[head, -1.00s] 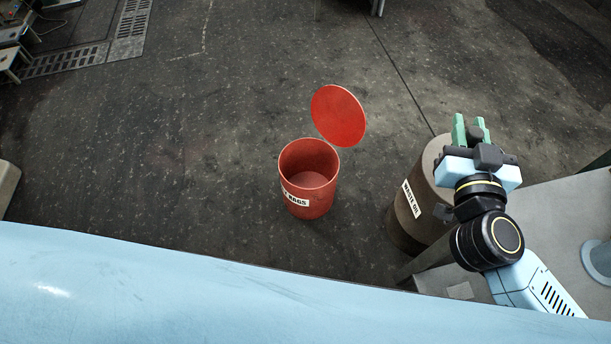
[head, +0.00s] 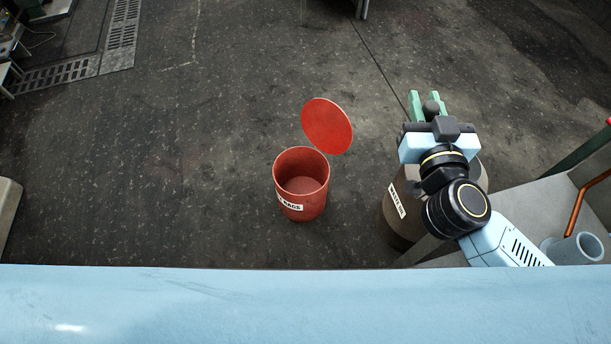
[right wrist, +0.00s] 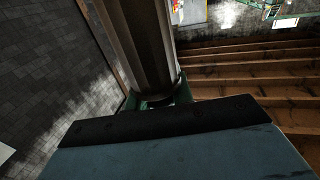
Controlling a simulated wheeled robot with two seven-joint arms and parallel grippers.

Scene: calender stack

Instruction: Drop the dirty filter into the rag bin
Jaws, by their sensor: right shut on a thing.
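The rag bin (head: 301,205) is a red open bucket with a white label reading RAGS, standing on the floor in the middle of the head view. Its red round lid (head: 328,126) is raised behind it, and the inside looks empty. My right gripper (head: 430,100), with green fingers, is to the right of the bin, over the waste-oil drum. It is shut on the dirty filter, a dark ribbed cylinder (right wrist: 140,45) in the right wrist view. In the head view little of the filter shows between the fingers. My left gripper is not in view.
A brown drum (head: 395,225) with a white label stands under my right gripper, right of the bin. A grey table (head: 540,205) with a bluish cup (head: 572,250) is at the right. Floor left of and behind the bin is clear.

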